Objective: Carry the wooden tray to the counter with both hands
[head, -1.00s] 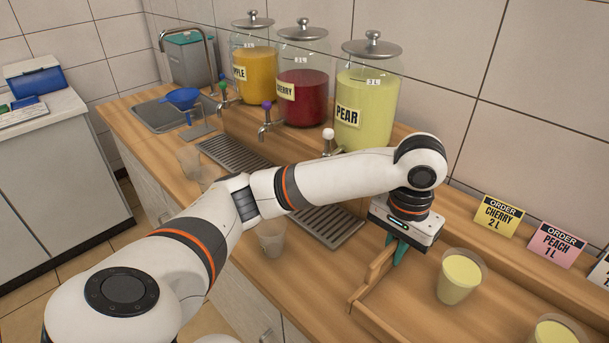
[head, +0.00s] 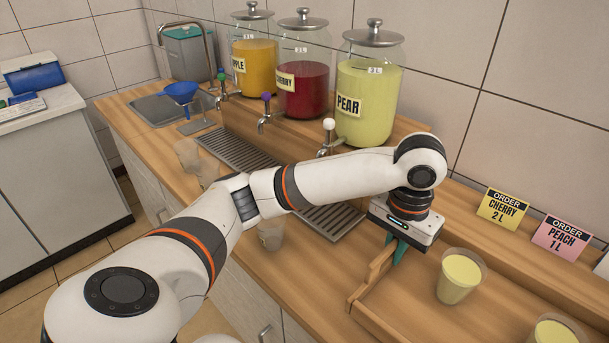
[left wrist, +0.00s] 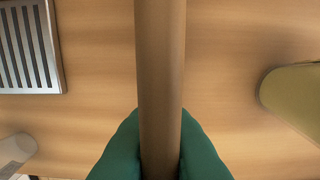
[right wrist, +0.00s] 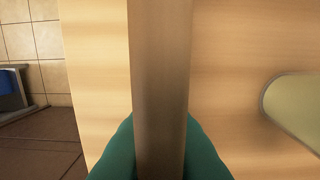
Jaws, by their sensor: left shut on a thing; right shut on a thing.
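The wooden tray (head: 405,299) is at the lower right of the head view, partly cut off by the frame. Two cups of pale yellow-green liquid stand on it, one whole (head: 460,277) and one cut by the lower edge (head: 558,333). My left gripper (head: 396,250) is shut on the tray's raised end wall. In the left wrist view its green fingers (left wrist: 160,150) straddle that wall (left wrist: 161,60). My right gripper is outside the head view. In the right wrist view its fingers (right wrist: 160,150) clasp another wall (right wrist: 160,60) of the tray.
Pear (head: 368,95), cherry (head: 303,75) and apple (head: 254,60) dispensers stand at the back of the counter (head: 125,98). Drip grates (head: 235,150) lie before them. Clear cups (head: 271,236) stand near the front edge. Order cards (head: 503,209) stand behind the tray.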

